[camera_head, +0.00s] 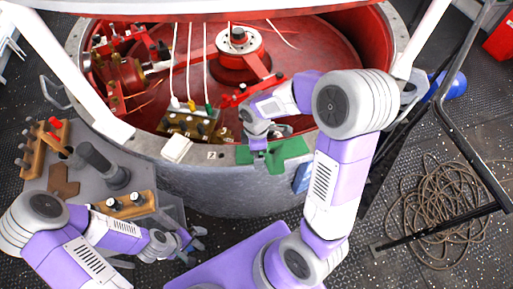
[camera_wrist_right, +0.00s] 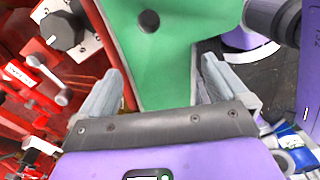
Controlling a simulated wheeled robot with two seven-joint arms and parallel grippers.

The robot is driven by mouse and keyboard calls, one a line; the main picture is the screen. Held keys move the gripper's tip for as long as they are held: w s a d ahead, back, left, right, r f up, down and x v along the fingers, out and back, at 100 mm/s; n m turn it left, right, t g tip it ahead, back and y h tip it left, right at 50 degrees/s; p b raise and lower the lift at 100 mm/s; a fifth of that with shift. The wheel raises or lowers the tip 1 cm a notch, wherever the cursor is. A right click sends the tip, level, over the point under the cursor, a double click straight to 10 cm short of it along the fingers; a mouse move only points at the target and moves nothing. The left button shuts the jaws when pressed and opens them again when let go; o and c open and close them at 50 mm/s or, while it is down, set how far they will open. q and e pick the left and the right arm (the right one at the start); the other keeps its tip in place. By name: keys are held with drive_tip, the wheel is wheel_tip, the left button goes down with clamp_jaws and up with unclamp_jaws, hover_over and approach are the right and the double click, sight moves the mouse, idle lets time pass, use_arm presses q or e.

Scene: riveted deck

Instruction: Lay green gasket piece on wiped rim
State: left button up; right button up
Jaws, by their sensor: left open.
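The green gasket piece (camera_head: 287,150) lies across the front of the grey rim (camera_head: 146,145) of the round red housing, with part hanging over the outer edge. In the head view the right gripper (camera_head: 262,138) is at the gasket's left part, partly hidden by my arm. My left gripper (camera_head: 194,245) is open and empty, below the rim.
A white block (camera_head: 176,149) and a connector block with wires (camera_head: 188,124) sit near the front rim. A grey side table (camera_head: 88,190) holds wooden racks and a dark cylinder. Coiled rope (camera_head: 440,210) and a black metal frame stand at right.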

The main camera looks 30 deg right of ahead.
drive_tip(key=shift+r, duration=0.1)
drive_tip(key=shift+r, duration=0.35)
wheel_tip(320, 180, up, 12)
drive_tip(key=p, duration=0.3)
drive_tip(key=shift+f+p, duration=0.25)
drive_tip(key=shift+p, duration=0.05)
